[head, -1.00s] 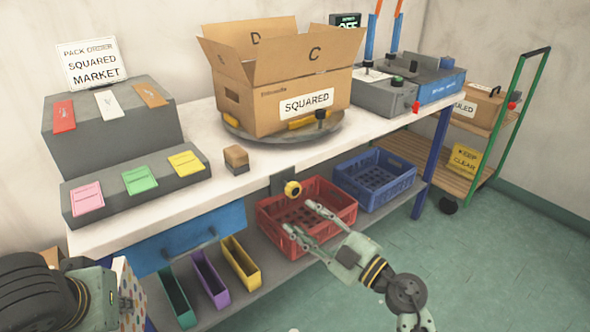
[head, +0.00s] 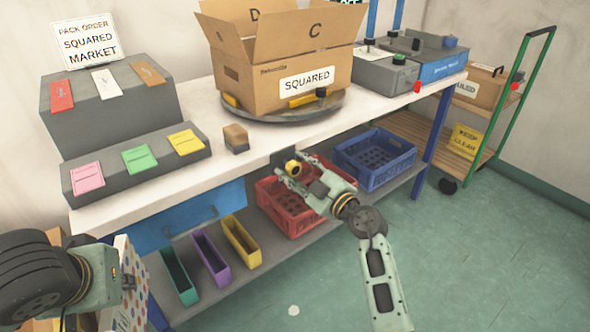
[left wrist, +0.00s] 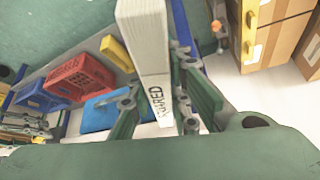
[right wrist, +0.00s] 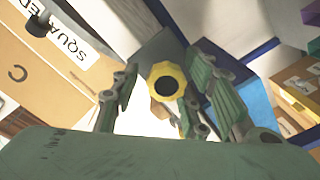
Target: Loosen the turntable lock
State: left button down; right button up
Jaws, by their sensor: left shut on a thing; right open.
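The turntable lock, a yellow knob with a black centre (head: 293,168), sits on a dark bracket below the table's front edge. The round grey turntable (head: 335,107) is above it and bears an open carton. My right gripper (head: 290,176) is at the knob with fingers open. In the right wrist view the knob (right wrist: 167,85) shows between the spread fingers of my right gripper (right wrist: 160,88); contact cannot be told. My left gripper (left wrist: 160,95) is shut on a white slab-like item (left wrist: 145,45) with partly hidden lettering, low at the left in the head view.
The open carton (head: 270,85) is labelled SQUARED. A small brown block (head: 236,137) stands on the tabletop. A red crate (head: 280,205) and a blue crate (head: 375,155) are on the shelf below, near my right arm.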

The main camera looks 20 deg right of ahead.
jog(key=shift+w+a, duration=0.2)
jog(key=shift+w, duration=0.3)
jog(key=shift+r, duration=0.1)
grip_shut()
